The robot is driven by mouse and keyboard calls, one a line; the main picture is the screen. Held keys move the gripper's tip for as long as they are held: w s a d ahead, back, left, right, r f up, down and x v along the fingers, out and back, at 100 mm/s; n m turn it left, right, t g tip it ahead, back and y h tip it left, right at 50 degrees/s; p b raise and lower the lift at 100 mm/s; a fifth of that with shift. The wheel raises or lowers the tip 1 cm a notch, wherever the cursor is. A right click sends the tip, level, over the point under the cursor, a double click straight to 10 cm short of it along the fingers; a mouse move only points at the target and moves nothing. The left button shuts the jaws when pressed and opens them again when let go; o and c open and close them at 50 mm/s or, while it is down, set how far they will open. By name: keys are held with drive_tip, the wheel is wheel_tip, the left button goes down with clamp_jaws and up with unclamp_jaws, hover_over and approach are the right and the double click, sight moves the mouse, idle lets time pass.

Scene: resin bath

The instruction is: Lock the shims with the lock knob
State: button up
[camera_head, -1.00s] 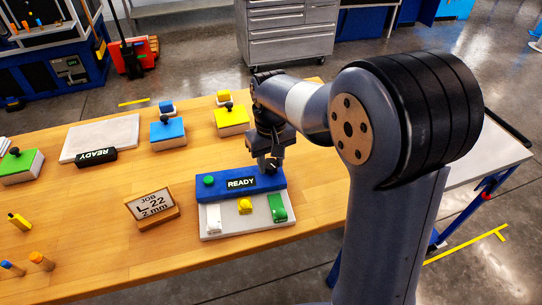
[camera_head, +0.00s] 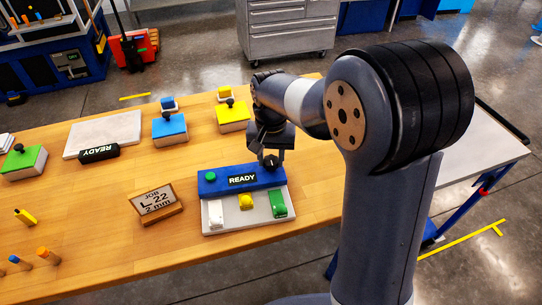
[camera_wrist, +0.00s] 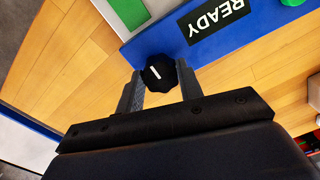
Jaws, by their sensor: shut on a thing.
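The black lock knob (camera_wrist: 159,72) sits at the right end of the blue fixture bar (camera_head: 212,187). A short white mark shows on its top in the wrist view. My gripper (camera_wrist: 159,80) has one finger on each side of the knob and is shut on it. In the head view my gripper (camera_head: 272,156) comes down over the knob and partly hides it. In front of the bar, a white shim (camera_head: 216,213), a yellow shim (camera_head: 246,201) and a green shim (camera_head: 278,203) lie side by side on the pale plate (camera_head: 262,220).
The bar carries a READY display (camera_head: 242,179) and a green button (camera_head: 210,176). Blue (camera_head: 169,127), yellow (camera_head: 232,116) and green (camera_head: 22,162) blocks with black knobs stand behind and far left.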

sight(271, 160)
idle(0.3)
drive_tip(key=o, duration=1)
wheel_tip(271, 160, up, 11)
drive_tip(key=shift+f, duration=0.2)
wheel_tip(271, 160, down, 11)
drive_tip(key=shift+r, duration=0.1)
idle(0.3)
drive_tip(key=shift+r, duration=0.1)
drive_tip(key=shift+r, duration=0.1)
